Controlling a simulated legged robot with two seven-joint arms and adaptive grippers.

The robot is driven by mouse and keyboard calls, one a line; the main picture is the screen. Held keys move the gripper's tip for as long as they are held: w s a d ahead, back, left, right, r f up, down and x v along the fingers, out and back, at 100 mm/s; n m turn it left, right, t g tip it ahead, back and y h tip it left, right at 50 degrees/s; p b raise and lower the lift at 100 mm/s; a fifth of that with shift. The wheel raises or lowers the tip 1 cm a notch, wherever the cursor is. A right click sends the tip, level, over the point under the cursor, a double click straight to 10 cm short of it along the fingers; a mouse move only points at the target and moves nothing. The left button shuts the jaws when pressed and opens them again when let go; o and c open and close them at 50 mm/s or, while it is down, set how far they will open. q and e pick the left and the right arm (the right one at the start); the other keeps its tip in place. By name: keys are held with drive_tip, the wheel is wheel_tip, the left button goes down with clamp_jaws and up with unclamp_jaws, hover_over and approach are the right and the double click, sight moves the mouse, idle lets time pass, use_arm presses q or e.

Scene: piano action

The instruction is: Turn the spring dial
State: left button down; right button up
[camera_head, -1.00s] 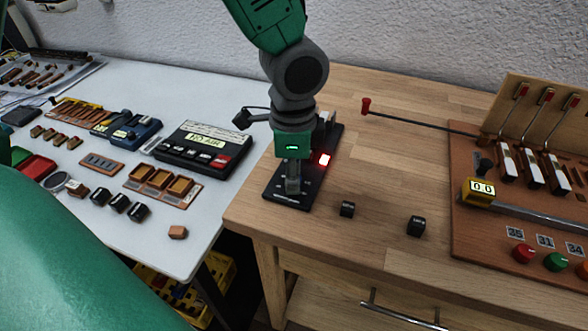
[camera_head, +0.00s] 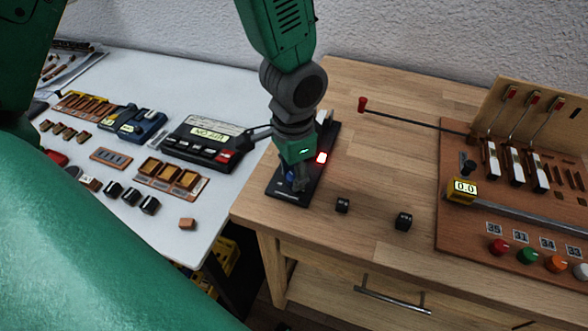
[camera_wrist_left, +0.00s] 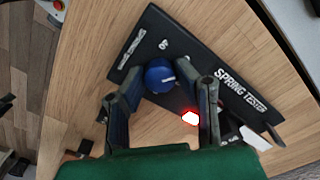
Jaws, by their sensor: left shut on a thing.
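The spring tester (camera_head: 278,192) is a black plate at the left edge of the wooden table. It also shows in the left wrist view (camera_wrist_left: 243,98), with the words SPRING TESTER. Its round blue dial (camera_wrist_left: 160,76) has a pale mark on its side and sits near the plate's end. My left gripper (camera_head: 294,180) reaches down to the plate, tilted. In the left wrist view, its fingers (camera_wrist_left: 165,80) stand on both sides of the dial and are shut on it. In the head view the dial is mostly hidden by the fingers. My right gripper is not in view.
A red lamp (camera_head: 321,157) glows on the tester beside my gripper. Two small black blocks (camera_head: 342,205) (camera_head: 403,221) stand to the right. A red-tipped rod (camera_head: 363,104) reaches out from the brown board (camera_head: 455,225). A white table (camera_head: 240,85) with several parts stands at left.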

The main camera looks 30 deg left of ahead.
use_arm(q)
drive_tip(key=shift+w, duration=0.15)
drive_tip(key=c, duration=1.3)
unclamp_jaws()
drive_tip(key=shift+o, duration=0.2)
drive_tip(key=shift+r, duration=0.1)
wheel_tip(320, 180, up, 12)
drive_tip(key=shift+f, duration=0.2)
